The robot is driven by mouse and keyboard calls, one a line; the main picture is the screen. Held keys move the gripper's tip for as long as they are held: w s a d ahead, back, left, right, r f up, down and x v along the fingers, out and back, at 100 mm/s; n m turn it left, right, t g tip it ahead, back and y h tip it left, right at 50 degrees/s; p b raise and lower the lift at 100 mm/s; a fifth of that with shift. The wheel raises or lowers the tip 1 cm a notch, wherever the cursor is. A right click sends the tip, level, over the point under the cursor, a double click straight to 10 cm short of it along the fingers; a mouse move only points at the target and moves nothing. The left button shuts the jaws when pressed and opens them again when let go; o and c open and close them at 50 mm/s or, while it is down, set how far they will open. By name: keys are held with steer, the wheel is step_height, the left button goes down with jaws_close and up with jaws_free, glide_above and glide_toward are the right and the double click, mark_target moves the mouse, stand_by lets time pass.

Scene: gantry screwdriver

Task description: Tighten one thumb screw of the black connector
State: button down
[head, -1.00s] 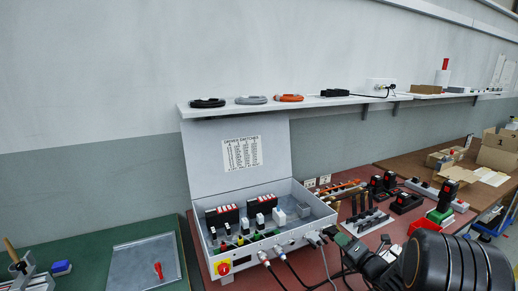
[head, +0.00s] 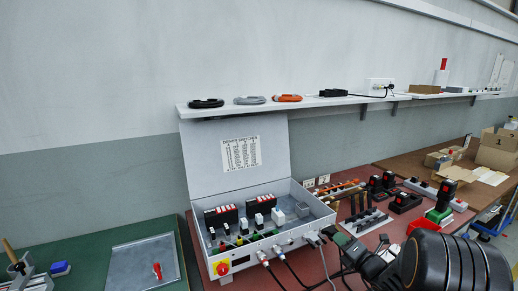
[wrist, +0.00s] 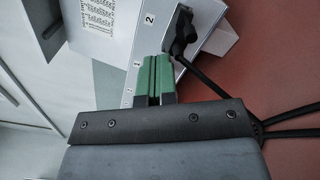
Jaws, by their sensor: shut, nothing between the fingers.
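The black connector (wrist: 182,35) shows in the wrist view, plugged into the side of the white control box (wrist: 115,30), near the printed number 2. Its black cable runs down and right. My gripper (wrist: 155,57) has green fingers pressed together with nothing between them. The fingertips are left of the connector in the wrist view, close to the box; whether they touch anything is unclear. In the head view my gripper (head: 342,239) is at the box's right front corner, mostly hidden by my own arm. The thumb screws are too small to make out.
The open box (head: 265,250) stands on a red table mat with cables at its front. A rack of dark tools (head: 366,222) and a red bin (head: 424,222) lie to the right. A grey plate (head: 140,262) with a red handle lies left. A shelf (head: 240,108) runs above.

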steer(key=shift+w+f+p, duration=0.15)
steer(key=shift+f+p, duration=0.25)
steer(key=shift+f, duration=0.05)
stand_by(0.8)
steer(key=shift+r, duration=0.1)
steer(key=shift+w+d+r+p, duration=0.1)
steer(key=shift+d+r+p, duration=0.1)
steer(key=shift+p, duration=0.2)
steer(key=shift+s+d+f, duration=0.2)
steer(key=shift+s+d, duration=0.05)
steer(key=shift+w+d+f, duration=0.2)
steer(key=shift+d+f, duration=0.15)
steer(key=shift+f, duration=0.15)
steer(key=shift+s+d+f+p, duration=0.1)
steer(key=shift+d+f+p, duration=0.15)
steer(key=shift+d+p, duration=0.15)
steer(key=s, duration=0.1)
steer(key=s+r, duration=0.1)
steer(key=s, duration=0.2)
steer(key=shift+s+d+r+p, duration=0.15)
steer(key=shift+d+p, duration=0.15)
steer(key=shift+d, duration=0.1)
